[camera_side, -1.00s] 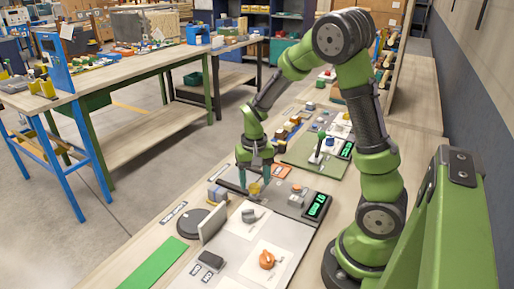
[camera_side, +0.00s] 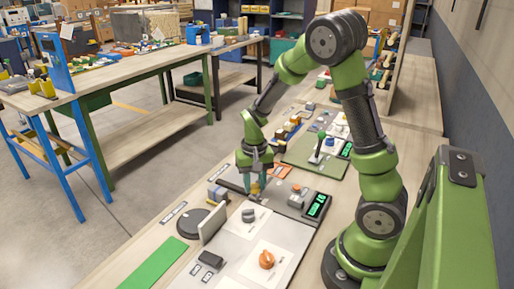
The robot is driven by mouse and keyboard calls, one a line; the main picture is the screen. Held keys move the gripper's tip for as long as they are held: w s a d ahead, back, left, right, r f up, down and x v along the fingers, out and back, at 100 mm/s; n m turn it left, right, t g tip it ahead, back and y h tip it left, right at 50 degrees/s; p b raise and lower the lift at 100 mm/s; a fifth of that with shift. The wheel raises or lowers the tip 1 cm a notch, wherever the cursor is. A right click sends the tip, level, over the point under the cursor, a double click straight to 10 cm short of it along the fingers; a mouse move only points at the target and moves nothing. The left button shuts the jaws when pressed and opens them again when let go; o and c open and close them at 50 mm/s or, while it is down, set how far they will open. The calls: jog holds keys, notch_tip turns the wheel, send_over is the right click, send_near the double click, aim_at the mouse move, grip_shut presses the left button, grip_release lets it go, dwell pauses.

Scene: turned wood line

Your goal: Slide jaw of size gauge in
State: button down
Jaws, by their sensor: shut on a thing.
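My gripper (camera_side: 254,192) points down over the grey work panel, at the dark rail (camera_side: 232,187) that appears to be the size gauge's bar. Its fingers are close together, shut on a small yellowish piece (camera_side: 255,188) that looks like the gauge's jaw. The fingers hide most of this piece, and how it meets the rail is too small to tell. A small block with blue and yellow parts (camera_side: 216,192) stands left of the gripper, apart from it. A display with green digits (camera_side: 318,205) is at the right end of the panel.
An orange knob (camera_side: 266,260), a grey knob (camera_side: 248,215) and a dark switch (camera_side: 210,259) sit nearer on the panel. A round dark disc (camera_side: 193,222) and an upright pale plate (camera_side: 213,224) are to the left. A green board with a lever (camera_side: 318,148) lies beyond.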

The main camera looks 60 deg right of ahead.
jog(key=d, duration=1)
jog(key=shift+d, duration=0.1)
jog(key=c, duration=0.8)
grip_release()
jog(key=shift+o, duration=0.2)
jog(key=shift+r, duration=0.1)
jog(key=shift+r, duration=0.4)
notch_tip(320, 180, up, 16)
